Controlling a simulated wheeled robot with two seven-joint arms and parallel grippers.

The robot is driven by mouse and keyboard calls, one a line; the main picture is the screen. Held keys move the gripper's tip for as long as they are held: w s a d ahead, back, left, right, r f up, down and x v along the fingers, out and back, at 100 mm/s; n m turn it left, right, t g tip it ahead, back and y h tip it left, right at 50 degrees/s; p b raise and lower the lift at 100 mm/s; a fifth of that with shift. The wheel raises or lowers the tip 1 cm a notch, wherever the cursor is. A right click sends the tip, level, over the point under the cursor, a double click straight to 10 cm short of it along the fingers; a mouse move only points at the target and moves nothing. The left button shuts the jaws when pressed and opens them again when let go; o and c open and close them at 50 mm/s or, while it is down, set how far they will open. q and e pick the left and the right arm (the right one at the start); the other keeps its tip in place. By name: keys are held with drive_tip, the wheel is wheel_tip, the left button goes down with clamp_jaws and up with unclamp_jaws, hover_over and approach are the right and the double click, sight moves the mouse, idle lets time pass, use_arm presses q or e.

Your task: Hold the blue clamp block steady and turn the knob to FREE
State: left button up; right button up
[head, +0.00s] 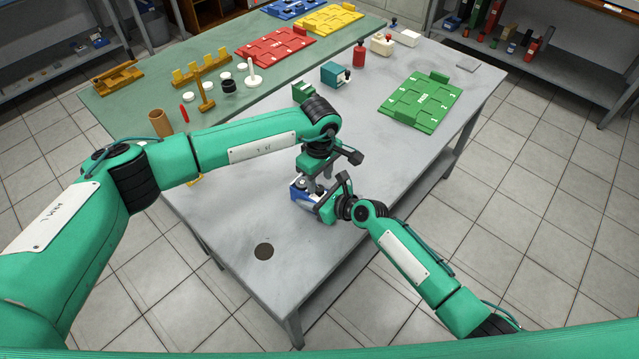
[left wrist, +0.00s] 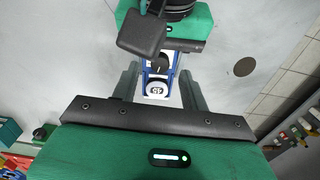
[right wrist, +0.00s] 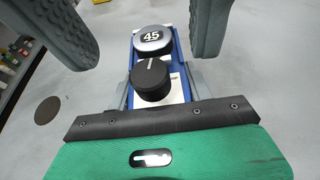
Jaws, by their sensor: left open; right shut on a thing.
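The blue clamp block (head: 299,197) stands on the grey table, largely covered by my grippers in the head view. In the right wrist view the block (right wrist: 181,68) carries a round black knob (right wrist: 151,80) with a white line, and a metal disc marked 45 (right wrist: 152,39) beyond it. My right gripper (right wrist: 158,88) is shut on the block's sides. My left gripper (left wrist: 158,88) is open above the block; its two ribbed fingers stand apart on either side in the right wrist view. The knob (left wrist: 160,67) shows partly in the left wrist view. No FREE mark is readable.
A dark round spot (head: 264,251) lies on the table front. A small green block (head: 303,91), a teal box (head: 335,75) and a green tray (head: 421,99) are farther back. A brown cylinder (head: 160,123) stands at left. The table front and right middle are clear.

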sight(320, 188)
use_arm(q)
drive_tip(key=shift+f, duration=1.5)
drive_tip(key=shift+c, duration=0.5)
clamp_jaws()
drive_tip(key=shift+n, duration=1.5)
drive_tip(key=shift+o, duration=0.5)
unclamp_jaws()
drive_tip(key=shift+r, duration=0.1)
wheel_tip(320, 188, up, 12)
